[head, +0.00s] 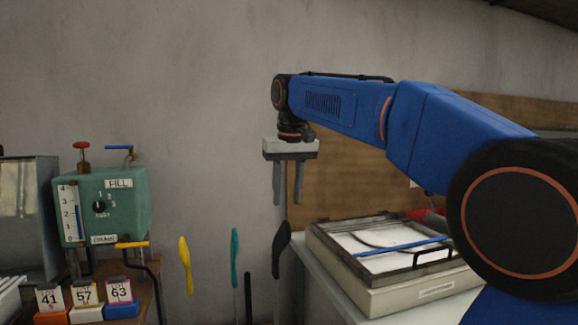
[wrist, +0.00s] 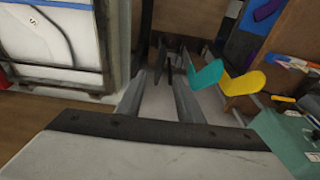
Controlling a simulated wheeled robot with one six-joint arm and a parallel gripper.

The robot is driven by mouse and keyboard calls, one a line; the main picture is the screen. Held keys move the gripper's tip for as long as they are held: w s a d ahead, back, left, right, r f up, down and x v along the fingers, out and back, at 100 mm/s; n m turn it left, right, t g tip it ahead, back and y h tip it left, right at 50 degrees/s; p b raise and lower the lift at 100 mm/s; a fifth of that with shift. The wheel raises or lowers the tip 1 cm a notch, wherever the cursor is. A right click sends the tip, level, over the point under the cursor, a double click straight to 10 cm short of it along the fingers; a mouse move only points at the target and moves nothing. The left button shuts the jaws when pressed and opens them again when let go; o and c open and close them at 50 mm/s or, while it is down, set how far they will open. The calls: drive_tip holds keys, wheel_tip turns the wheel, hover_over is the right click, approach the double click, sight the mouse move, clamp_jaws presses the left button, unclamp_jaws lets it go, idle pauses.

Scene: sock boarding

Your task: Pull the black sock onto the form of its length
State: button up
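My gripper (head: 287,203) points straight down, open, with nothing seen between its fingers. Three foot-shaped pieces stand upright below: yellow (head: 185,265), teal (head: 234,258) and black (head: 282,248). The black one is nearest, just below my fingertips and apart from them. I cannot tell whether it is a bare form or a form wearing the black sock. In the wrist view, the teal (wrist: 207,75) and yellow (wrist: 242,82) pieces lie right of my fingers (wrist: 155,75). Dark shapes show beyond the fingertips, too unclear to name. No loose black sock can be made out.
A green fill machine (head: 128,200) with levers stands at left, above number tags 41, 57 and 63 (head: 88,300). A framed tray (head: 345,268) with a blue rod lies on the bench at right. A short dark post (head: 248,295) stands between the teal and black pieces.

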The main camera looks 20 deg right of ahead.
drive_tip(key=v, duration=0.8)
drive_tip(key=shift+r, duration=0.1)
